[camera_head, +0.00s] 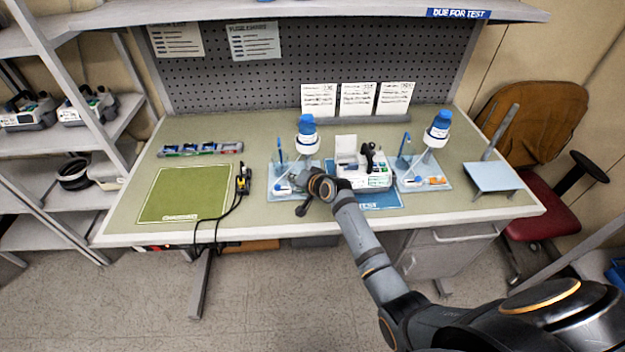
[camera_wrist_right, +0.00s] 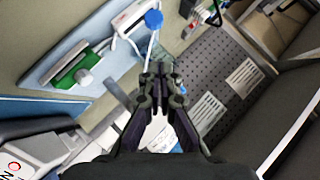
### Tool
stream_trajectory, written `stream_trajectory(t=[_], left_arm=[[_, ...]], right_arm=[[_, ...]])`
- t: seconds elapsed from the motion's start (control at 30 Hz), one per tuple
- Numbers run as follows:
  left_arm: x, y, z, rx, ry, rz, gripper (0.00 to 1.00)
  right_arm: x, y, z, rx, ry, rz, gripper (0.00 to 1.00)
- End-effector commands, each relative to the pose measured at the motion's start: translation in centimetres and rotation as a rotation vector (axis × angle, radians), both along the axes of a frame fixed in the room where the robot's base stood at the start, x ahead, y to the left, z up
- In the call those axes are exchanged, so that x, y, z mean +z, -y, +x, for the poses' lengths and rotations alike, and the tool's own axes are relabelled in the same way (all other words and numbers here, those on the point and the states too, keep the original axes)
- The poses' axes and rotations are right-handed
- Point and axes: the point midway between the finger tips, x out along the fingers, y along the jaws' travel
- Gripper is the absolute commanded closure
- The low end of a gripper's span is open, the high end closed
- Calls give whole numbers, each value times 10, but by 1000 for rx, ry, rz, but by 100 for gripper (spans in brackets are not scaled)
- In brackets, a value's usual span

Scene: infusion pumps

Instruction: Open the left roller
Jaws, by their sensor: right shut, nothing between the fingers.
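My right arm reaches over the bench in the head view, and its gripper (camera_head: 302,207) is low over the front of the left pale blue tray (camera_head: 275,195). In the right wrist view the dark fingers (camera_wrist_right: 161,72) are together with nothing between them. A green and white piece with a grey round knob (camera_wrist_right: 86,78) lies on a pale blue surface to the left of the fingers, apart from them. It may be the left roller, but I cannot be sure. My left gripper is not in view.
A white pump (camera_head: 365,175) stands right of my wrist on a blue mat. Blue-capped bottles (camera_head: 307,128) stand at both trays, the right one (camera_head: 425,180) beyond the pump. A yellow-black device with cable (camera_head: 242,180) and a green mat (camera_head: 185,193) lie left.

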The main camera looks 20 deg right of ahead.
Motion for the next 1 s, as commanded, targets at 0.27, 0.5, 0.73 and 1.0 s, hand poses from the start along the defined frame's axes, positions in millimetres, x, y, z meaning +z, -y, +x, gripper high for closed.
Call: stream_trajectory(t=[0.27, 0.5, 0.73, 1.0], left_arm=[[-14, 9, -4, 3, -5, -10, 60], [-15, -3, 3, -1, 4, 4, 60], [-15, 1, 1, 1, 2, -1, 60], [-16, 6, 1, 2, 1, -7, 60]], right_arm=[[24, 19, -55, 1, -2, -5, 100], [38, 26, -75, 1, -4, -2, 100], [40, 26, -76, 1, -4, -2, 100], [40, 26, -76, 1, -4, -2, 100]])
